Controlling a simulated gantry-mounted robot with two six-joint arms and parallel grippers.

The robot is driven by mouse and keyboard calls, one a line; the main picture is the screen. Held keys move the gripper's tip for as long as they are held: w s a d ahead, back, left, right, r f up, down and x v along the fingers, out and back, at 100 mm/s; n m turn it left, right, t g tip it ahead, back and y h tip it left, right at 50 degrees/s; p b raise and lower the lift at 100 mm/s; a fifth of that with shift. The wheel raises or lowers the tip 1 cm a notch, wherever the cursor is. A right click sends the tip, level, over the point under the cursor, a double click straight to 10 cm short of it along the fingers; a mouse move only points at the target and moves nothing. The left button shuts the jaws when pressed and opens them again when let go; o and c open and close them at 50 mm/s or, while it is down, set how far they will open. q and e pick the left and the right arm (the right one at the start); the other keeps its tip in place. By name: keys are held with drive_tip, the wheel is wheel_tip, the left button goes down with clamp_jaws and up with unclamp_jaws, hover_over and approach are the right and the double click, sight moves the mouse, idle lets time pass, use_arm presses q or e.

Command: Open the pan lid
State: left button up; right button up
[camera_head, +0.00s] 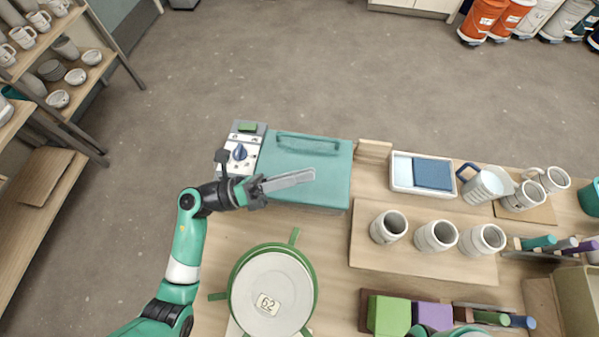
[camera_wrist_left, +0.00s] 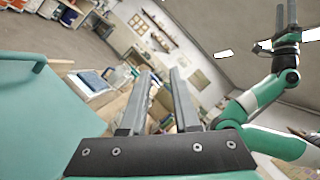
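A teal box with a flat teal lid (camera_head: 300,160) stands at the back of the table, and a bar handle (camera_head: 308,145) runs along the lid's far side. The lid looks shut. Its teal surface also fills the left of the left wrist view (camera_wrist_left: 35,125). My left gripper (camera_head: 312,175) is above the lid's near part, its fingers pointing right. In the left wrist view its two fingers (camera_wrist_left: 161,75) are apart with nothing between them. My right gripper (camera_wrist_left: 286,15) shows small at the top right of that view, its fingers seemingly apart.
A control panel with a blue knob (camera_head: 239,152) adjoins the box's left side. A round green-rimmed vessel labelled 62 (camera_head: 270,285) stands in front. To the right are a white tray (camera_head: 402,182), several mugs (camera_head: 436,236) and coloured blocks (camera_head: 388,316).

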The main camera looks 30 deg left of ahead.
use_arm(q)
drive_tip(key=shift+c, duration=0.2)
clamp_jaws()
idle(0.3)
idle(0.8)
drive_tip(key=shift+o, duration=0.2)
unclamp_jaws()
drive_tip(key=shift+s+a, duration=0.1)
drive_tip(key=v, duration=1.1)
drive_tip(key=shift+s+a, duration=0.15)
drive_tip(key=shift+a, duration=0.05)
drive_tip(key=shift+f, duration=0.1)
